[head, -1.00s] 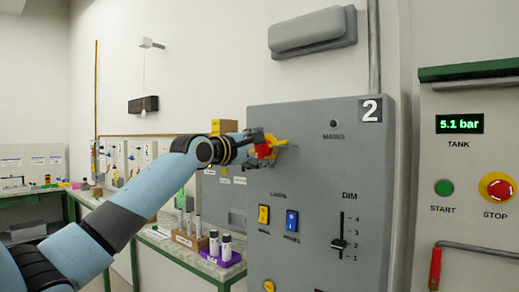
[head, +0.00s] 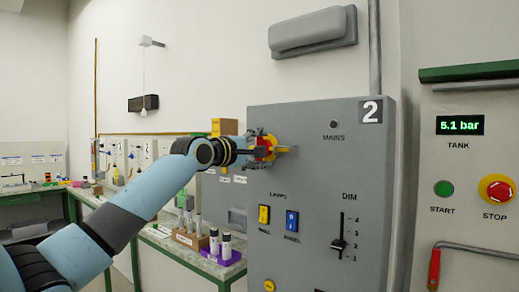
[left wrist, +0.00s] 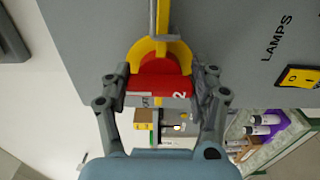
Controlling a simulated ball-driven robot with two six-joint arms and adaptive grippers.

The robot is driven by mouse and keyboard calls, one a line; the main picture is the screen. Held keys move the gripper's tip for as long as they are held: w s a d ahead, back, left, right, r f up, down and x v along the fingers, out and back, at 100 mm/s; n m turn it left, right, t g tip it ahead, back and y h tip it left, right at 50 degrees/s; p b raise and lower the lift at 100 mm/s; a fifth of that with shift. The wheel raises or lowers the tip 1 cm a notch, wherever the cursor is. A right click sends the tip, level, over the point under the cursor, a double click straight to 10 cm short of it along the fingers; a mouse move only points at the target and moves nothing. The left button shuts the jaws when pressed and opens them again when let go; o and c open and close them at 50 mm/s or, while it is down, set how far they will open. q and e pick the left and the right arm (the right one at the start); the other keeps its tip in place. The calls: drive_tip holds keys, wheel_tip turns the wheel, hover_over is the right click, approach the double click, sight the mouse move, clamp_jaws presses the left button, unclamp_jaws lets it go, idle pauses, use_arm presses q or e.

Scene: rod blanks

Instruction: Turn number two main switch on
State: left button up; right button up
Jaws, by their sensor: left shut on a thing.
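My left gripper (head: 260,147) is shut on the red handle. In the left wrist view the red handle (left wrist: 158,84) sits between both fingers, with the yellow part (left wrist: 150,48) beyond it against the panel. The fingers partly hide the switch in the head view. My right gripper is not in view.
Below the switch are a yellow lamp rocker (head: 263,214), a blue rocker (head: 292,221) and a DIM slider (head: 339,244). At right stands a tank panel with a green button (head: 443,188) and a red stop button (head: 497,189). A bench with vials (head: 220,245) is at left.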

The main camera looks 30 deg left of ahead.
use_arm(q)
drive_tip(key=o, duration=1.7)
drive_tip(key=s, duration=1.2)
drive_tip(key=shift+a, duration=0.45)
drive_tip(key=shift+f, duration=0.1)
